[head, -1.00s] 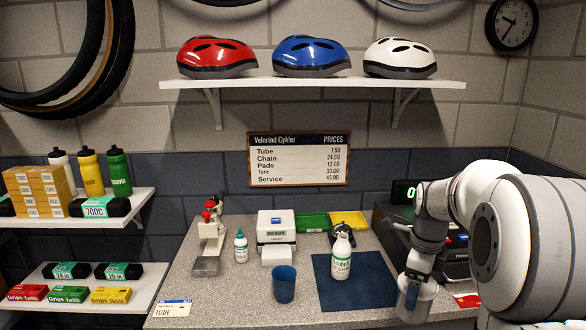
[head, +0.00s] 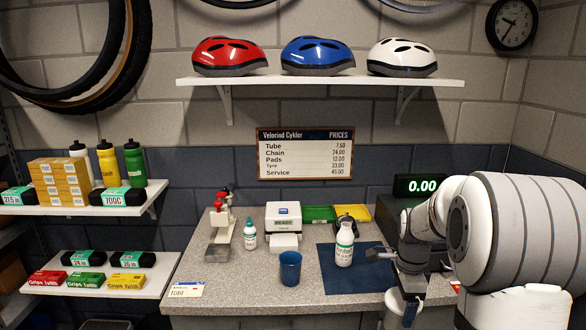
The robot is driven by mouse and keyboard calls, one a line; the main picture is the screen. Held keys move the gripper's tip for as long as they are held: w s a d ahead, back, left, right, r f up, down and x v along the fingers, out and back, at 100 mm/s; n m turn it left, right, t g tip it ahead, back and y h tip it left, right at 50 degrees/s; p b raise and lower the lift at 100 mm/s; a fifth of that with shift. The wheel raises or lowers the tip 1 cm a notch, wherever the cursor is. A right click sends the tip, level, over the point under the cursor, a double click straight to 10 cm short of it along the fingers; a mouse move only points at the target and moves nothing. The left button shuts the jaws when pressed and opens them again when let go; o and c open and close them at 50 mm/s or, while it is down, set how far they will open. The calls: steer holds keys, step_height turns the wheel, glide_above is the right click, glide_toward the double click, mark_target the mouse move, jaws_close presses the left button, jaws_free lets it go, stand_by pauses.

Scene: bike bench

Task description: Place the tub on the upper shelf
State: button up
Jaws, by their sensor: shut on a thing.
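My gripper (head: 402,302) is low at the right, in front of the counter's front edge. It is shut on a small pale object with blue and orange marks, probably the tub (head: 397,308); my gripper and arm partly hide it. At the left, the upper shelf (head: 95,210) of a white pair carries orange-yellow boxes, several bottles and dark tube packs with green labels. A higher white wall shelf (head: 320,81) carries a red, a blue and a white helmet.
The lower left shelf (head: 150,284) holds tube packs and grip boxes. The counter (head: 235,290) carries a blue cup (head: 290,268), a white bottle (head: 344,243) on a blue mat (head: 366,280), a small dropper bottle (head: 250,235) and a white device (head: 284,218).

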steer(key=a+f+n, duration=0.5)
steer(key=f+n, duration=0.4)
steer(key=a+f+n, duration=0.5)
steer(key=f+n, duration=0.4)
steer(key=shift+a+f+n, duration=0.3)
steer(key=shift+a+n, duration=0.1)
steer(key=shift+d, duration=0.15)
